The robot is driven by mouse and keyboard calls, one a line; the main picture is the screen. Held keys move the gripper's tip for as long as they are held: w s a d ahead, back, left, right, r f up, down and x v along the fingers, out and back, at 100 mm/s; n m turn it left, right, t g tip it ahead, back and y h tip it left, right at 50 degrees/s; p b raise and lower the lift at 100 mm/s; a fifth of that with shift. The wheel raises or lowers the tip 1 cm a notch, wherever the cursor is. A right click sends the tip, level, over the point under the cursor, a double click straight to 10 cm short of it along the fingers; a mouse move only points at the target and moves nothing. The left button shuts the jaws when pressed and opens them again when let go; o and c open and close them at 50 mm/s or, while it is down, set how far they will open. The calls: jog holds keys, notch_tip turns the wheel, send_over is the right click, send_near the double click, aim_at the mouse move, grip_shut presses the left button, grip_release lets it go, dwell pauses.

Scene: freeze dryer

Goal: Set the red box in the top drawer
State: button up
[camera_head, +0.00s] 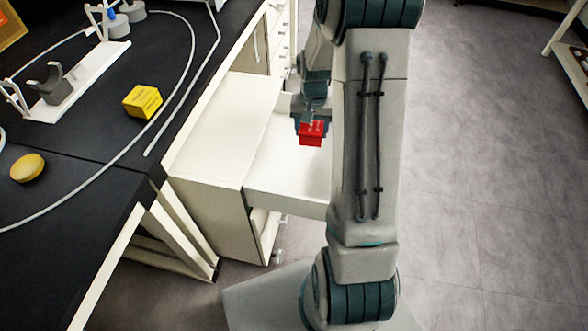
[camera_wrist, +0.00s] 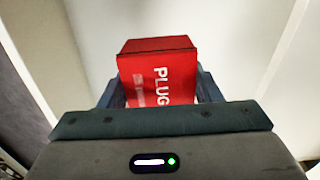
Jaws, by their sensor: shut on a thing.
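The red box (camera_head: 311,133) is held in my gripper (camera_head: 309,122) above the pulled-out top drawer (camera_head: 286,194) of the white cabinet (camera_head: 226,104). In the wrist view the red box (camera_wrist: 158,75) shows white lettering that reads "PLUG". My gripper (camera_wrist: 158,92) is shut on it, with a dark finger on either side. The drawer is open, and the part of its inside that shows is pale and bare. My arm hides the drawer's right part. I cannot tell how high the box is above the drawer floor.
A black bench (camera_head: 85,145) stands at the left, with a yellow cube (camera_head: 143,101), a yellow round object (camera_head: 27,168) and a white rack on it. More drawers (camera_head: 280,45) stand behind the cabinet. The grey floor (camera_head: 470,150) at the right is clear.

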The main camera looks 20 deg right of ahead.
aim_at(315, 162)
jog(key=shift+s+d+f+m+b, duration=0.25)
jog(key=shift+d+f+m+b, duration=0.25)
jog(key=shift+d+f+b, duration=0.45)
notch_tip(315, 162, down, 10)
jog(key=shift+r+b, duration=0.1)
jog(key=shift+b, duration=0.75)
jog(key=o, duration=1)
